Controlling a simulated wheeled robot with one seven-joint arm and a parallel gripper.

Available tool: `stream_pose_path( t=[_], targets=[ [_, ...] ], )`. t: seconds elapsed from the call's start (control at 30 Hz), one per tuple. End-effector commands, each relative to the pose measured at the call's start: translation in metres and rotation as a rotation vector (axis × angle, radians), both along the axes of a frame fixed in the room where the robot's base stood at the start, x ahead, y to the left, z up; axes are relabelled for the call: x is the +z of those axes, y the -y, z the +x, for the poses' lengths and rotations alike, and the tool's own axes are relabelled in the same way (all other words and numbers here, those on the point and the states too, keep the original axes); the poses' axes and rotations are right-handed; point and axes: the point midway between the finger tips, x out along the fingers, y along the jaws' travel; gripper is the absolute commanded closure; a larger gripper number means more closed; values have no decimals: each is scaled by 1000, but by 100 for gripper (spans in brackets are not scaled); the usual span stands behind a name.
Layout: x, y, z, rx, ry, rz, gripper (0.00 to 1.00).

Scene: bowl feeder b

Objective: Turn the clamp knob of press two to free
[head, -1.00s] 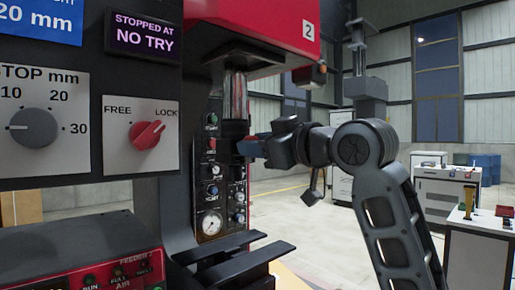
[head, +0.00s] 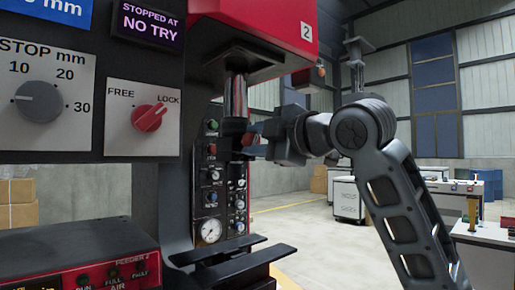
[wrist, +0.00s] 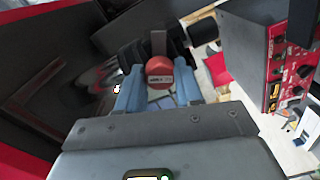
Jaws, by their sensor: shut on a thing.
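Press two (head: 262,28) is red and black and bears a "2" plate. On its dark panel at left in the head view is a red knob (head: 148,117) marked FREE and LOCK, its pointer towards LOCK. My gripper (head: 251,137) is well to the right of that panel knob, beside the press's ram (head: 235,97). In the wrist view my gripper (wrist: 158,84) has its blue fingers shut on a red round part (wrist: 159,68) with a small, unreadable label. I cannot tell exactly how the part joins the press.
A STOP mm dial (head: 38,101) and a purple "STOPPED AT NO TRY" display (head: 148,25) are near the panel knob. Black rails (head: 235,262) stick out below my gripper. A red feeder box (head: 110,272) is at lower left.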

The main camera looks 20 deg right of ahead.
Motion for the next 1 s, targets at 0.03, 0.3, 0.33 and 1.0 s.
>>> stream_pose_path(
  t=[0.03,0.3,0.33,1.0],
  targets=[
    [-2,0,0,-1,13,-41,95],
    [-1,0,0,0,80,-244,95],
    [-1,0,0,1,86,-262,95],
    [0,-1,0,2,138,-426,95]
  ],
)
